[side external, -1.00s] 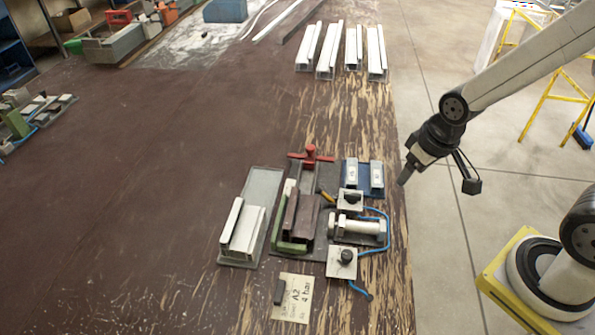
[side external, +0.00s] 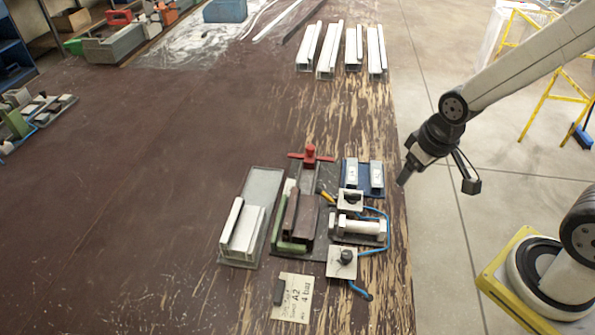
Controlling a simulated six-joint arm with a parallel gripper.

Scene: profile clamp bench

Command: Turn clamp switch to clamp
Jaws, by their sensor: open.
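Two white plates with black knobs sit at the right of the clamp fixture: an upper knob (side external: 350,198) and a lower knob (side external: 345,257). I cannot tell which is the clamp switch, and their labels are too small to read. Between them lies a silver cylinder (side external: 358,228). Left of them, the fixture holds a brown profile (side external: 300,217) beside a green block (side external: 291,238), with a red handle (side external: 310,154) behind. My gripper (side external: 404,179) is open and empty over the bench's right edge, right of the fixture and apart from both knobs.
A blue holder (side external: 362,178) with two pale blocks stands behind the upper knob. Blue hose (side external: 375,250) runs along the right side. A grey tray with pale profiles (side external: 243,230) lies left, a paper note (side external: 292,298) in front. White profiles (side external: 328,52) lie far back. The bench's left-middle is clear.

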